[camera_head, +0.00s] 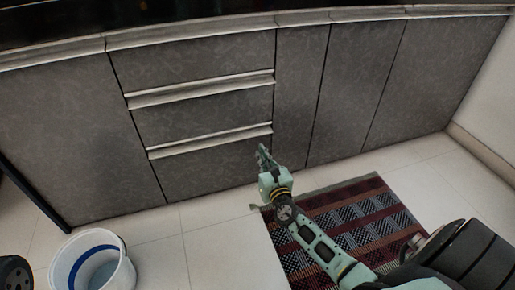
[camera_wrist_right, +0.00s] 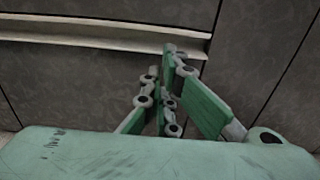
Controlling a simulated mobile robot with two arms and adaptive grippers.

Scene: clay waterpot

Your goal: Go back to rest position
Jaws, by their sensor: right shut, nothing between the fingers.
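My right gripper (camera_head: 262,150) shows in the head view at the end of my pale green arm, which comes in from the lower right. It is in front of the grey drawers, close to the lower drawer handle in the picture. In the wrist view the right gripper (camera_wrist_right: 166,55) has its fingers drawn together, shut and empty, with a drawer handle (camera_wrist_right: 110,32) behind it. I cannot tell whether the fingertips touch the cabinet. My left gripper is not in view.
Grey cabinets (camera_head: 70,140) with several light handles run across the back. A red patterned rug (camera_head: 350,215) lies under my right arm. A white bucket (camera_head: 122,275) with a blue band stands at the lower left. Pale floor tiles (camera_head: 215,245) between bucket and rug are clear.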

